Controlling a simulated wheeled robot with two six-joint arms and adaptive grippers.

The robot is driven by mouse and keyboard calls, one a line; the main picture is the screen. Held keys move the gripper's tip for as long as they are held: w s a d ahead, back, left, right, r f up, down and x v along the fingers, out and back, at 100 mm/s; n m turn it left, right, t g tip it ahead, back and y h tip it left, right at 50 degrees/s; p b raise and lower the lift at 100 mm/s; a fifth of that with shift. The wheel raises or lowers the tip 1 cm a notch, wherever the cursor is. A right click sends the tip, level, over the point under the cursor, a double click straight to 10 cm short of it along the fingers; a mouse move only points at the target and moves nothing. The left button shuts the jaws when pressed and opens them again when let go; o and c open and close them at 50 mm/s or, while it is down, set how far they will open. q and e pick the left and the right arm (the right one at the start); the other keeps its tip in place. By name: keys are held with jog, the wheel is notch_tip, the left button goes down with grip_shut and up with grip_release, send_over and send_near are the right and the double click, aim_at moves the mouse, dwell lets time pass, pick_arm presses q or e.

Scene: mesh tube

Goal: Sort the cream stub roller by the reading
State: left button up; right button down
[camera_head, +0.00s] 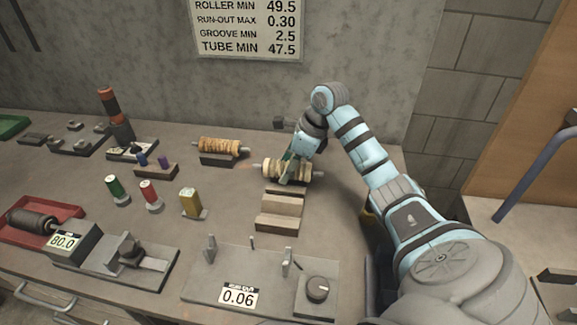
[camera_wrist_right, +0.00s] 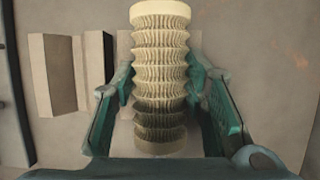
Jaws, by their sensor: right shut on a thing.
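The cream stub roller (camera_head: 298,169), ribbed along its length with thin shaft ends, is at the far end of a stepped brown rack (camera_head: 279,209). My right gripper (camera_head: 289,170) is shut around its middle. In the right wrist view the teal fingers lie on both sides of the ribbed roller (camera_wrist_right: 160,70). Whether it rests on the rack or hangs just above is not clear. A run-out gauge (camera_head: 238,297) reads 0.06. Another gauge (camera_head: 62,241) at the left appears to read 80.0. The wall sign (camera_head: 247,27) lists roller min 49.5, run-out max 0.30. My left gripper is not in view.
Another ribbed roller (camera_head: 222,146) lies on a stand left of the held one. Green (camera_head: 115,188), red (camera_head: 149,194) and yellow (camera_head: 190,202) pieces stand mid-bench. A red tray (camera_head: 25,212) holds a dark roller at left. A green tray (camera_head: 12,126) is at the far left.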

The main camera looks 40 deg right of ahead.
jog(key=shift+f, duration=0.25)
dwell(0.5)
jog(key=c, duration=0.9)
grip_release()
jog(key=v, duration=0.7)
jog(key=shift+s+r, duration=0.1)
jog(key=shift+r, duration=0.2)
notch_tip(320, 180, up, 7)
jog(key=p, duration=0.7)
jog(key=shift+f, duration=0.15)
